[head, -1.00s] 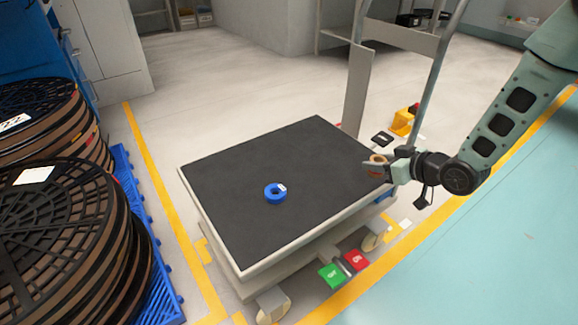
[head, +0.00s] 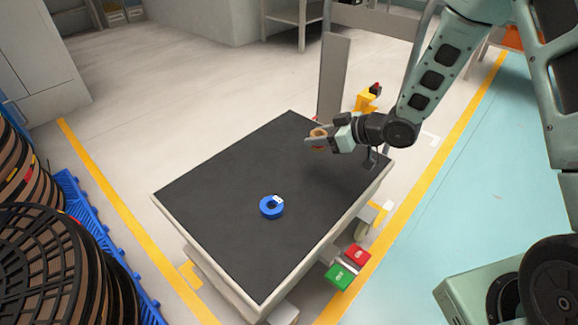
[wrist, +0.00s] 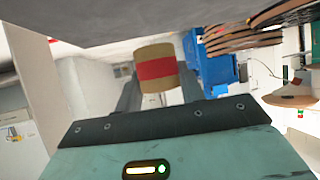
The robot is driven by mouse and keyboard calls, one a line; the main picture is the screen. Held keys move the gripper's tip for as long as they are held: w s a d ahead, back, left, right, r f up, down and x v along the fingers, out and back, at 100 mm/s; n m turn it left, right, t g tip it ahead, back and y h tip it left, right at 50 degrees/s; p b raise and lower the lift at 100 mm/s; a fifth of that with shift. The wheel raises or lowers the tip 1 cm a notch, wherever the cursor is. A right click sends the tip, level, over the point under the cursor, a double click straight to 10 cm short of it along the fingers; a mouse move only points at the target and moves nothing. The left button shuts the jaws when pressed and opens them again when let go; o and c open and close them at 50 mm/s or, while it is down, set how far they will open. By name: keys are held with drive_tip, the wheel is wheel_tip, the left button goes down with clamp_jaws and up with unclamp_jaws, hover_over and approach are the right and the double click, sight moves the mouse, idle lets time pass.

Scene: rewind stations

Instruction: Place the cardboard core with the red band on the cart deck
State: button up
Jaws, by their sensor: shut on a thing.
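The cardboard core with the red band (wrist: 157,68) is between the fingers of my gripper (wrist: 157,88) in the wrist view. In the head view the core (head: 318,133) shows as a small tan ring at the tip of my gripper (head: 317,141). My gripper is shut on it, over the far right part of the cart deck (head: 215,200). The core appears to be held above the dark deck, but the exact gap cannot be told. A blue ring (head: 272,206) with a white label lies on the deck near its middle.
A grey upright post (head: 333,75) stands at the deck's far edge. Green (head: 340,275) and red (head: 357,254) blocks sit by the cart's right side. Large dark reels (head: 45,260) stand on a blue pallet (head: 100,215) at left. Most of the deck is bare.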

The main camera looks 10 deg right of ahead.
sight(316, 172)
wheel_tip(316, 172, down, 9)
drive_tip(key=b, duration=0.3)
drive_tip(key=shift+b, duration=0.4)
drive_tip(key=shift+f, duration=0.2)
drive_tip(key=o, duration=0.9)
drive_tip(key=shift+o, duration=0.2)
drive_tip(key=shift+r, duration=0.15)
